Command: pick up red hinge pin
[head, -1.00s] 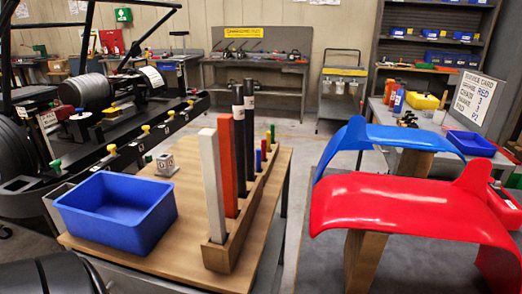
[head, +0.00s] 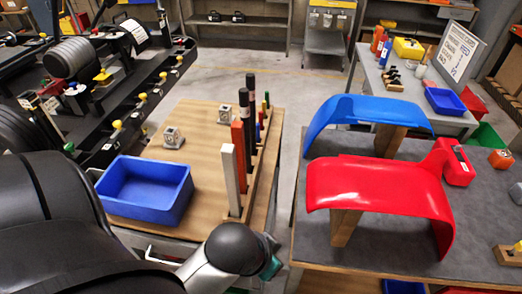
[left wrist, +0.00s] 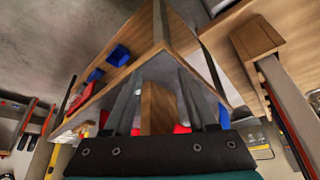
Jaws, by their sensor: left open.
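A wooden rack (head: 236,218) stands on the right side of the wood-topped table. It holds upright bars in white, orange-red and black, then short thin pins toward its far end. A thin red pin (head: 262,118) stands there between a blue pin (head: 257,132) and a green pin (head: 267,102). My left gripper (head: 272,265) is in front of the rack's near end, well apart from the red pin; its fingers are hidden in the head view. In the left wrist view my left gripper (left wrist: 158,76) has its dark fingers apart, with nothing held. My right gripper is not in view.
A blue bin (head: 145,215) sits left of the rack. A red curved panel (head: 370,185) and a blue one (head: 365,110) stand on the grey table to the right. Small grey blocks (head: 172,137) lie behind the bin. A floor gap separates the tables.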

